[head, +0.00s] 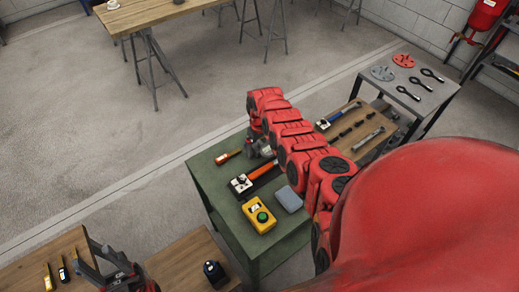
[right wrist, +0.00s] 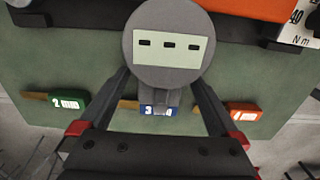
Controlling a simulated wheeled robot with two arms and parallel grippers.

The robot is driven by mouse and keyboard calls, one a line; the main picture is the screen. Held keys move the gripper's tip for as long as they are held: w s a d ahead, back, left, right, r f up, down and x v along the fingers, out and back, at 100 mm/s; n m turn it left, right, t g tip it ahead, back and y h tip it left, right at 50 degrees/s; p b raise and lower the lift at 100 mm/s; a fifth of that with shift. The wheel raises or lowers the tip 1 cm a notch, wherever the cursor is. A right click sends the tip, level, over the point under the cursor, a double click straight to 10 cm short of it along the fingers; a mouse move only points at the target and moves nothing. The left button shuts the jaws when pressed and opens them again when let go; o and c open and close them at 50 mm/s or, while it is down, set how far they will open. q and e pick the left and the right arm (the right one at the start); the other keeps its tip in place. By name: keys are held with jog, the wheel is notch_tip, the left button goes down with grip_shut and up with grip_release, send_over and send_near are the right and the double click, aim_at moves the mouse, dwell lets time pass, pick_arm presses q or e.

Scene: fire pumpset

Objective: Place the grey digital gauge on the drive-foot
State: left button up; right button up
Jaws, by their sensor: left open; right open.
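The grey digital gauge (right wrist: 168,45) has a round head with three dark dashes on a pale display. It fills the upper middle of the right wrist view. My right gripper (right wrist: 163,88) is open, with one finger on each side of the gauge's lower part; contact cannot be told. In the head view the gauge (head: 263,148) shows only as a small grey shape beside the end of my right arm, and the right gripper is mostly hidden there. My left gripper (head: 112,262) is open and empty at the lower left. I cannot make out the drive-foot.
The green table (head: 222,206) holds a yellow box (head: 259,216), a grey box (head: 289,199) and an orange-handled wrench (head: 263,172). Labelled green (right wrist: 68,103), blue (right wrist: 158,110) and orange (right wrist: 243,112) pieces lie near the gauge. Open floor (head: 110,160) lies left.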

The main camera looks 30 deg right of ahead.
grip_shut()
dwell(0.4)
jog(key=shift+r, duration=0.1)
